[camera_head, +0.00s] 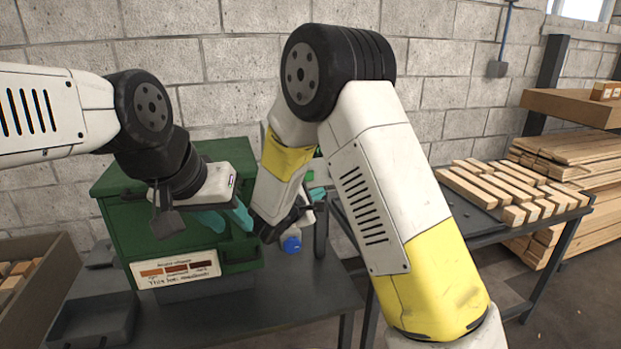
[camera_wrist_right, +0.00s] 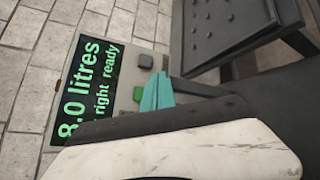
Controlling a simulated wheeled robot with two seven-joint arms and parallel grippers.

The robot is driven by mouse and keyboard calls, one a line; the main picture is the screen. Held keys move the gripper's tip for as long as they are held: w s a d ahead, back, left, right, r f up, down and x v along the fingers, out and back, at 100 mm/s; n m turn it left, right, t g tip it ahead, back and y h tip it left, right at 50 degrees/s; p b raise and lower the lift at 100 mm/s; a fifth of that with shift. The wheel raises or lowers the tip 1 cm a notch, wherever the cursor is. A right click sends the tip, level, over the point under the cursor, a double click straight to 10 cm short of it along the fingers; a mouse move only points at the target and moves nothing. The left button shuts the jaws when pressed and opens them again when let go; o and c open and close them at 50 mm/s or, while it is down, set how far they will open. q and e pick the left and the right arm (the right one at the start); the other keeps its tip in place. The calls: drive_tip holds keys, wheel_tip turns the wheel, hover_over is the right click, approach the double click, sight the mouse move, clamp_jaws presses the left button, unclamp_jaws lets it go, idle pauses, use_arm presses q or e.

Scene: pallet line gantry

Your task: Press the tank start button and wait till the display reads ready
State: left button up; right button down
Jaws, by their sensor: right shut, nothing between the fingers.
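In the right wrist view a black display (camera_wrist_right: 85,90) shows green text reading "8.0 litres" and a line ending "right ready"; the start of that line is partly cut off. Beside it a grey panel carries a green button (camera_wrist_right: 124,97) and a dark grey button (camera_wrist_right: 145,62). My right gripper (camera_wrist_right: 158,92) is shut and empty, its teal fingers beside the green button; I cannot tell whether they touch the panel. In the head view my right arm hides most of the display. My left gripper (camera_head: 228,218) is open and empty before a dark green cabinet (camera_head: 115,225).
The cabinet has a label (camera_head: 176,270) with brown wood swatches and stands on a dark table (camera_head: 285,295). A blue round part (camera_head: 291,244) shows below my right gripper. Wooden blocks (camera_head: 515,187) lie on a table at right, with stacked boards behind. A crate (camera_head: 40,280) stands at left.

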approach(314, 178)
drive_tip(key=w+d, duration=0.1)
drive_tip(key=w, duration=0.1)
drive_tip(key=w+d+f, duration=0.1)
drive_tip(key=d, duration=0.1)
drive_tip(key=shift+w+d+f, duration=0.15)
drive_tip(key=shift+w+f, duration=0.1)
drive_tip(key=shift+w, duration=0.15)
drive_tip(key=shift+w, duration=0.1)
idle(1.5)
drive_tip(key=shift+w, duration=0.3)
drive_tip(key=shift+w+a, duration=0.3)
drive_tip(key=shift+w, duration=0.15)
idle(0.7)
drive_tip(key=shift+s, duration=0.15)
drive_tip(key=shift+s+d, duration=0.3)
drive_tip(key=shift+s, duration=0.45)
drive_tip(key=shift+s+d, duration=0.25)
drive_tip(key=shift+s, duration=0.55)
drive_tip(key=shift+s+d, duration=0.25)
drive_tip(key=shift+s, duration=0.55)
drive_tip(key=shift+s+d, duration=0.25)
drive_tip(key=shift+s, duration=0.55)
drive_tip(key=shift+r, duration=0.1)
